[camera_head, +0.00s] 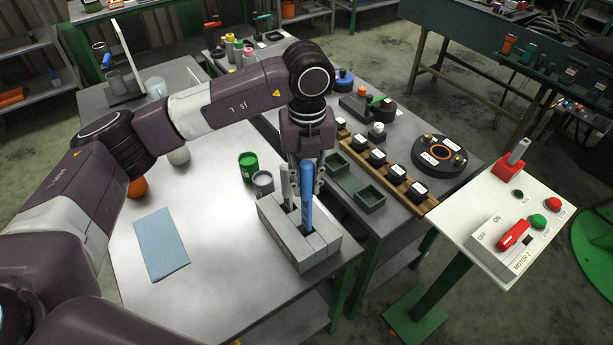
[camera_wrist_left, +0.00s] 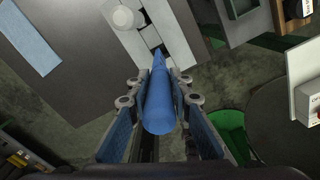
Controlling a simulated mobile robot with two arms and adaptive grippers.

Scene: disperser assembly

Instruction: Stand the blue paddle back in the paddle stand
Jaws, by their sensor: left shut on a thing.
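The blue paddle (camera_head: 306,200) is upright in my left gripper (camera_head: 304,172), which is shut on its upper handle. The grey paddle stand (camera_head: 318,250) sits on the table's front right corner, directly below the gripper. The paddle's lower end meets the top of the stand at a dark slot; I cannot tell how deep it reaches. A pale paddle (camera_head: 286,186) stands in the stand just left of the blue one. In the left wrist view, the blue paddle (camera_wrist_left: 164,100) lies between both fingers, pointing to the stand (camera_wrist_left: 174,38). My right gripper is not in view.
A green can (camera_head: 248,166) and a grey cup (camera_head: 263,184) stand just behind the stand. A blue cloth (camera_head: 160,245) lies on the left of the table. Green trays (camera_head: 370,199) are on the adjoining table at right. The table's middle is clear.

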